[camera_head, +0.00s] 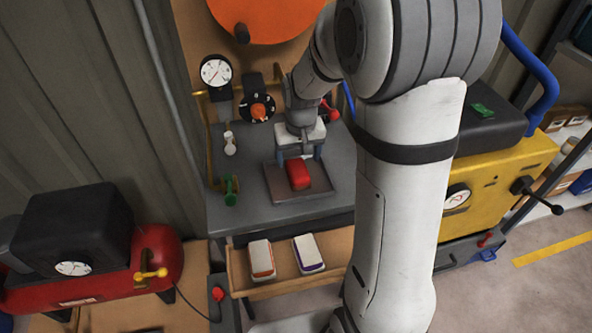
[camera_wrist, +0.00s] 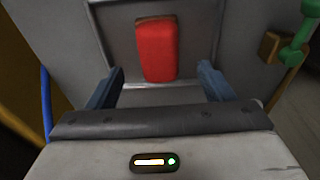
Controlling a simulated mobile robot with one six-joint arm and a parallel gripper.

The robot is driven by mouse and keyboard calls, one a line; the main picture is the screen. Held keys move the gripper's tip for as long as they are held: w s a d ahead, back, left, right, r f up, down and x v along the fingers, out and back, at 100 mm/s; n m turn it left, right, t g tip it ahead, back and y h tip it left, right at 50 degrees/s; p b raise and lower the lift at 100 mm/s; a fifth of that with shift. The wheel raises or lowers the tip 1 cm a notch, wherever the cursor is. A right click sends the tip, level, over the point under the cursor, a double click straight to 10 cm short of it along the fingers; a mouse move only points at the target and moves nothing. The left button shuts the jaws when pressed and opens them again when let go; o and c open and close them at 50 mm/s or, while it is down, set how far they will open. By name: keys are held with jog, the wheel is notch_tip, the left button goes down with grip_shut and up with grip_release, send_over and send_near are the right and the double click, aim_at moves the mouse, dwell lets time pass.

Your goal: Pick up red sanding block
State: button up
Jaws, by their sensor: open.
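The red sanding block (camera_head: 298,174) lies on a flat brownish-grey plate (camera_head: 283,194) on the grey bench top. My gripper (camera_head: 298,155) is just behind and above the block in the head view, its fingers pointing down. In the wrist view the red block (camera_wrist: 156,50) stands upright in the picture, ahead of the two blue-grey fingers (camera_wrist: 164,84). The fingers are spread wide and nothing is between them. The block's far end is plainly visible, and a gap shows between it and the gripper body.
Two white blocks, one with an orange edge (camera_head: 262,259) and one with a purple edge (camera_head: 308,253), lie in a wooden tray (camera_head: 240,284) below. A green valve (camera_head: 230,190) and gauges edge the bench's left side. A yellow machine (camera_head: 500,180) stands right.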

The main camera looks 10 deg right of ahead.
aim_at(298, 168)
jog(key=f, duration=0.4)
jog(key=w+f, duration=0.1)
jog(key=f, duration=0.1)
jog(key=shift+f, duration=0.15)
jog(key=c, duration=1.2)
